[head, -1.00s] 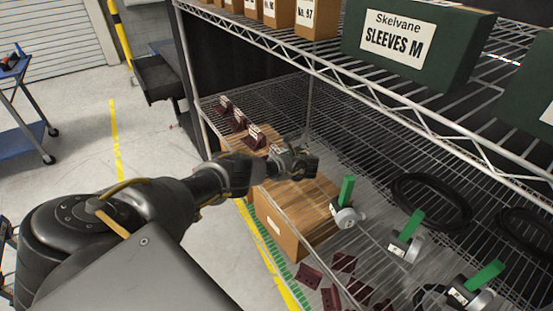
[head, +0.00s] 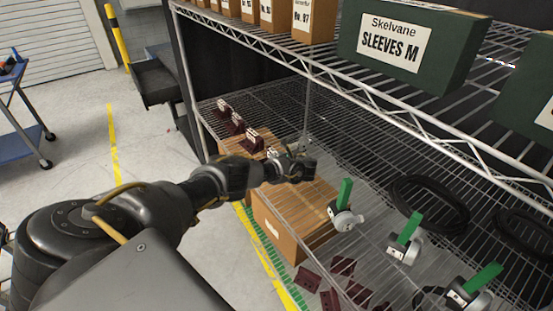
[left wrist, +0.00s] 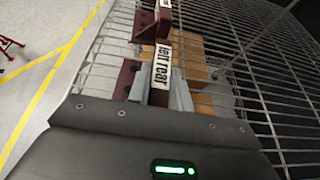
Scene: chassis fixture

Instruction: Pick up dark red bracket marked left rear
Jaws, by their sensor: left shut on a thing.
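In the left wrist view, a dark red bracket (left wrist: 127,80) with a white label ending in "left rear" stands between the fingers of my left gripper (left wrist: 161,97). The gripper is shut on it; the grey fingers cover its lower part. In the head view my left gripper (head: 274,158) is over the left part of the wire shelf, and the held bracket is mostly hidden by the hand. Further dark red brackets (head: 252,140) with white labels stand in a row behind it; one also shows in the left wrist view (left wrist: 146,22). My right gripper is out of view.
The upper shelf (head: 340,82) carries small brown boxes and a green "SLEEVES M" box (head: 415,42) above. Grey parts with green handles (head: 345,192) and black coils (head: 430,205) lie to the right. A brown box (head: 290,225) and loose dark red pieces (head: 330,300) show below.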

